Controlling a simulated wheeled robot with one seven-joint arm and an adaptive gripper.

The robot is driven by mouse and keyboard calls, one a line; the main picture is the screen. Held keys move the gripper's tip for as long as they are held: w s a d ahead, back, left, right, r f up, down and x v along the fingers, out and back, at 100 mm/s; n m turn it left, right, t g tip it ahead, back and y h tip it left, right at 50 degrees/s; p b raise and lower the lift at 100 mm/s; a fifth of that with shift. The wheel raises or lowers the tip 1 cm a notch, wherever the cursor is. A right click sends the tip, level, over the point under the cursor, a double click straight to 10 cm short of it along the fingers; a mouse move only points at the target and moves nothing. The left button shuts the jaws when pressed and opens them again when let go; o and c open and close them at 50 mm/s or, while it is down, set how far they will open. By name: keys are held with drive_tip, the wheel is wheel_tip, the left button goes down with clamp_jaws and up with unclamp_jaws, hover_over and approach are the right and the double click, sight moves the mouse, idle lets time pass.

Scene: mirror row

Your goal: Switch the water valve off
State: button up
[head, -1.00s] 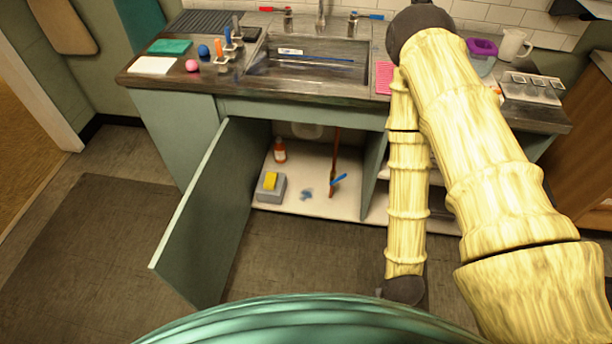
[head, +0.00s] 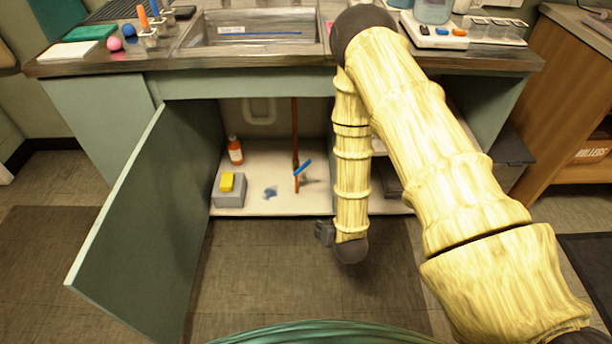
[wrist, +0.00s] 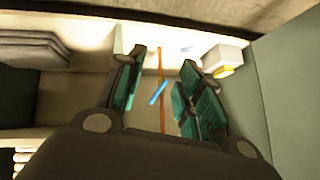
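The water valve is a blue handle (head: 303,168) on a thin upright copper pipe (head: 295,130) inside the open cabinet under the sink. The handle sits at a slant to the pipe. My gripper (head: 324,233) is low in front of the cabinet, partly hidden by my arm in the head view. In the wrist view my gripper (wrist: 163,60) is open, with teal pads on its fingers. The blue handle (wrist: 158,93) and the pipe show in the gap between the fingers, farther off, and I see no contact.
The cabinet door (head: 150,215) stands open at the left. On the cabinet floor are an orange bottle (head: 235,152), a grey box (head: 230,192) with a yellow sponge (head: 227,181), and a small blue-grey item (head: 270,192). Shelves stand right of the opening.

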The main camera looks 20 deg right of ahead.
drive_tip(key=w+d+f+m+t+b, duration=0.15)
drive_tip(key=w+f+t+b, duration=0.25)
drive_tip(key=w+b, duration=0.65)
drive_tip(key=m+t+b, duration=0.2)
drive_tip(key=t+b, duration=0.3)
drive_tip(key=b, duration=0.4)
approach(306, 164)
drive_tip(key=shift+h, duration=0.3)
drive_tip(key=shift+w+d+f+b, duration=0.15)
drive_tip(key=shift+w+b, duration=0.6)
drive_tip(key=shift+w, duration=1.05)
drive_tip(key=shift+w+a+f+b, duration=0.15)
drive_tip(key=shift+w+b, duration=0.55)
drive_tip(key=shift+w, duration=1.05)
drive_tip(key=shift+w+d+f+b, duration=0.15)
drive_tip(key=shift+w+b, duration=0.6)
drive_tip(key=shift+w, duration=1.05)
clamp_jaws()
